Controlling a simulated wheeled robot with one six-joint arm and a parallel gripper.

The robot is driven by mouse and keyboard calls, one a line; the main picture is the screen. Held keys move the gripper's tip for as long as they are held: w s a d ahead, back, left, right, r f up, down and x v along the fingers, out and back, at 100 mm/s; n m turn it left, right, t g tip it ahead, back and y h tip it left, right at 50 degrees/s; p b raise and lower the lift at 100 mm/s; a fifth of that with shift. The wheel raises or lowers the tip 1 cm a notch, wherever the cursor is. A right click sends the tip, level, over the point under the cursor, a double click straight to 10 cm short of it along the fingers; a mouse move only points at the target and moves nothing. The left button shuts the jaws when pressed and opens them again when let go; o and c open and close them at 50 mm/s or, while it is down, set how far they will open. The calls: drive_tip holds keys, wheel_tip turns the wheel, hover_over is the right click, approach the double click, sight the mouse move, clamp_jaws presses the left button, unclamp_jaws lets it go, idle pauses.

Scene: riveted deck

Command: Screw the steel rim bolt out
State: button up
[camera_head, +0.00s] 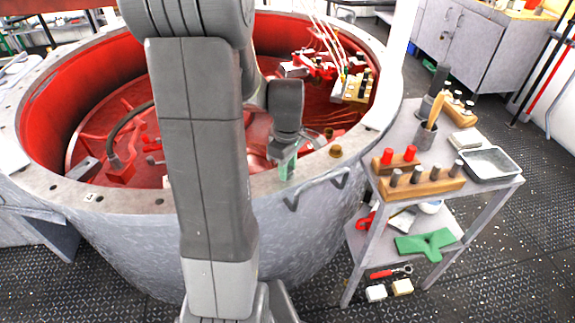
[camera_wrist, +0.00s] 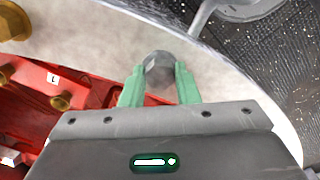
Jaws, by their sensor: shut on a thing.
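The steel rim bolt (camera_wrist: 158,68) shows in the wrist view as a grey hexagonal head, between the green fingertips of my gripper (camera_wrist: 160,84). The fingers are shut on it, above the pale rim (camera_wrist: 110,40). In the head view my gripper (camera_head: 283,168) points down at the front right part of the vessel's rim (camera_head: 262,184). The bolt is hidden there behind the fingers and arm. How far the bolt stands out of the rim cannot be told.
A brass bolt (camera_head: 336,151) stands on the rim close to the right of my gripper. Red machinery (camera_head: 320,66) fills the vessel. A handle (camera_head: 318,186) juts from the outer wall. A trolley (camera_head: 480,190) on the right bears a wooden block (camera_head: 421,186) with several pegs.

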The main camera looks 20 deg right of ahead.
drive_tip(key=n, duration=0.5)
drive_tip(key=shift+s+a+f+n, duration=0.1)
drive_tip(key=shift+f+n, duration=0.05)
drive_tip(key=shift+n, duration=0.15)
drive_tip(key=n, duration=1)
drive_tip(key=shift+n+p, duration=0.35)
drive_tip(key=shift+n, duration=2.25)
drive_tip(key=o, duration=1)
drive_tip(key=shift+c, duration=0.2)
drive_tip(key=shift+w, duration=0.2)
